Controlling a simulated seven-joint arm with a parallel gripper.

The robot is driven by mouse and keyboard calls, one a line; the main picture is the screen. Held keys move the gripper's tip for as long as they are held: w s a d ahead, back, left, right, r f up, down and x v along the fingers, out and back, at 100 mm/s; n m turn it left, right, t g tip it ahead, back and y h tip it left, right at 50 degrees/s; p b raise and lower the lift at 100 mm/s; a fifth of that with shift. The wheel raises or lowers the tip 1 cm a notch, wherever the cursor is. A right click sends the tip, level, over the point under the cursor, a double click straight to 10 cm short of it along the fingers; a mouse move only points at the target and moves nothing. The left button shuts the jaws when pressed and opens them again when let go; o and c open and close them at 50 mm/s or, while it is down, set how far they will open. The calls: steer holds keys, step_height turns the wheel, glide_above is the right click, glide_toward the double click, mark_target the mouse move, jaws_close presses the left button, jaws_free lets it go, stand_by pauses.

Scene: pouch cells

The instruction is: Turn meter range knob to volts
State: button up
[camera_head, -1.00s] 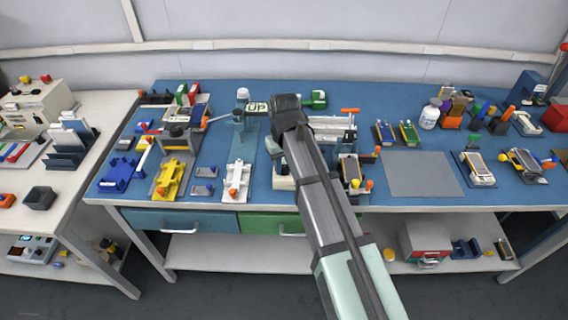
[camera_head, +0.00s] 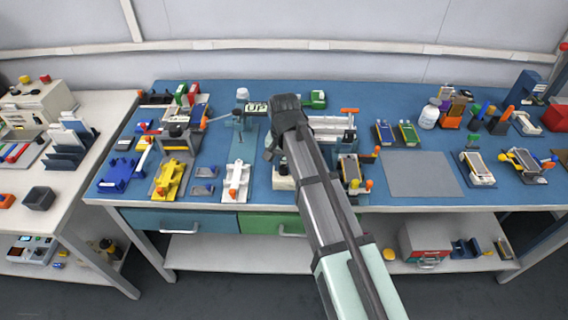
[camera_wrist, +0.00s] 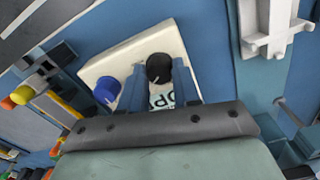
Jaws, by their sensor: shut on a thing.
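The meter (camera_wrist: 125,58) is a cream-white box, lying tilted in the wrist view, with a black round knob (camera_wrist: 158,66) and a blue knob (camera_wrist: 106,90). My gripper (camera_wrist: 159,80) has its two blue fingers on either side of the black knob and is shut on it. A pale label with dark letters (camera_wrist: 160,97) shows between the fingers, partly hidden. I cannot read the knob's range marks. In the head view my dark wrist (camera_head: 290,115) covers the fingers and most of what lies under them.
A white fixture (camera_wrist: 268,28) stands right of the meter in the wrist view. Small coloured parts (camera_wrist: 45,103) lie at the left. In the head view, a yellow fixture (camera_head: 170,178) and a white fixture (camera_head: 237,178) stand left of my arm. A bare grey mat (camera_head: 422,174) lies to the right.

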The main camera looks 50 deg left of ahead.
mark_target(284, 167)
stand_by(0.5)
steer(key=o, duration=1.1)
steer(key=shift+c, duration=0.2)
steer(key=shift+r, duration=0.1)
step_height(284, 167, up, 14)
steer(key=shift+f, duration=0.2)
